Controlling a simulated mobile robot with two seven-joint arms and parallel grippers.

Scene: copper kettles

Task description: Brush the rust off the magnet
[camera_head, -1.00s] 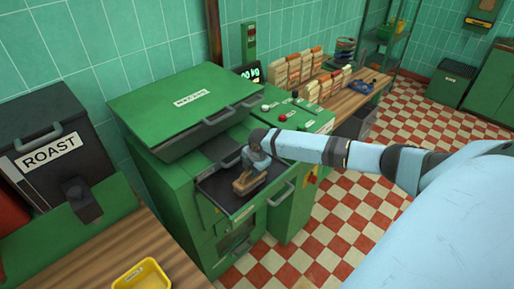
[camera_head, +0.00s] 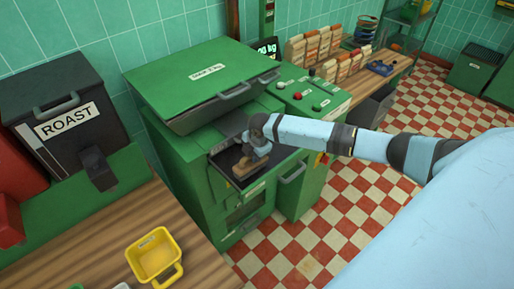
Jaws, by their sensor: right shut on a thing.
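My right gripper (camera_head: 257,155) reaches in from the right and is shut on a wooden brush (camera_head: 247,172). The brush is low over a dark, shallow pull-out tray (camera_head: 222,158) in the green machine; I cannot tell whether its bristles touch the surface. The dark surface in the tray may be the magnet, but the gripper and brush hide part of it, and no rust can be made out at this size. My left gripper is not in view.
The green machine's raised lid (camera_head: 200,80) stands behind the tray. A yellow bin (camera_head: 170,277) sits on the wooden counter (camera_head: 100,235) at lower left, by a dark ROAST box (camera_head: 60,95). Bags (camera_head: 315,45) line a bench behind. The checkered floor (camera_head: 350,210) at right is clear.

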